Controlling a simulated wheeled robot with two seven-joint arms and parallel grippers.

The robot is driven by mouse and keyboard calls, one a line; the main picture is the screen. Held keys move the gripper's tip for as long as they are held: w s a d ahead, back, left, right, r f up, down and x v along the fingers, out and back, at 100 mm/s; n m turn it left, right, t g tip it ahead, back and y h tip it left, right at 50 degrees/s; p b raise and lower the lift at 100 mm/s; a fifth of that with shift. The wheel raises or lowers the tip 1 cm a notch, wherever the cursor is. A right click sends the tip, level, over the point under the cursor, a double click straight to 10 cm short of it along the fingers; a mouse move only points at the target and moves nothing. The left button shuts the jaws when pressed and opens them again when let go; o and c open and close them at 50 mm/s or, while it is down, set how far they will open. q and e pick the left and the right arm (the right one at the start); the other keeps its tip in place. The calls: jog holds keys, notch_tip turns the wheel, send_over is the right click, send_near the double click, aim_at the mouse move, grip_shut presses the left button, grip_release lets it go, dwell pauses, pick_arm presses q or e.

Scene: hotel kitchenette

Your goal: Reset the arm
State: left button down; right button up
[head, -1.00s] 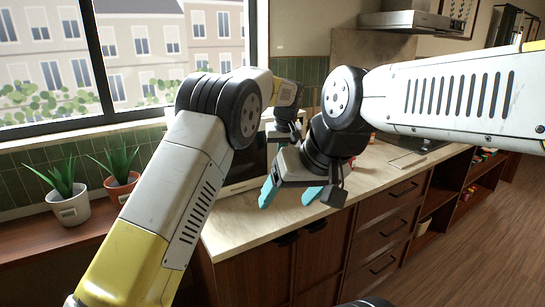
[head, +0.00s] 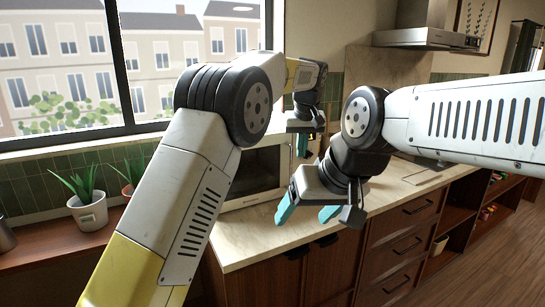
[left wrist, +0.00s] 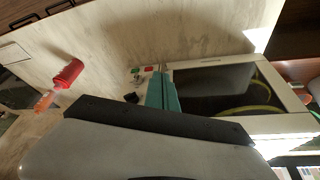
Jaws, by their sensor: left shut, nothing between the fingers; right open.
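My left arm reaches from the left over the counter. Its left gripper (head: 302,146) is in front of the microwave, with teal fingers together and nothing between them. In the left wrist view the teal fingers (left wrist: 161,91) show shut near the microwave's control side. My right gripper (head: 307,212) is lower and nearer, over the counter's front edge. Its two teal fingers are spread apart, and it is empty.
The white microwave (head: 256,194) with a dark door stands on the pale counter (head: 243,240), partly hidden by my left arm. A red bottle (left wrist: 68,74) is on the counter. Potted plants (head: 89,211) stand on the windowsill. A range hood (head: 427,38) hangs at the back.

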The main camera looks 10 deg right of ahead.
pick_arm(q)
jog(key=s+a+r+h, duration=0.1)
jog(key=s+a+r, duration=0.15)
jog(key=a, duration=0.55)
jog(key=s+a+r, duration=0.2)
jog(key=s+a, duration=0.2)
jog(key=a, duration=0.4)
jog(key=s+a+r+h, duration=0.1)
jog(key=s+a+r, duration=0.2)
jog(key=a, duration=0.5)
jog(key=s+a+f, duration=0.2)
jog(key=s+a, duration=0.2)
jog(key=s, duration=0.3)
jog(key=s+a+f+t, duration=0.1)
jog(key=s+a+f, duration=0.2)
jog(key=s, duration=0.5)
jog(key=s+a+f+t, duration=0.1)
jog(key=s+a+f, duration=0.2)
jog(key=s+a, duration=0.3)
jog(key=shift+s+f+n, duration=0.15)
jog(key=shift+s+n, duration=0.15)
jog(key=shift+s, duration=0.9)
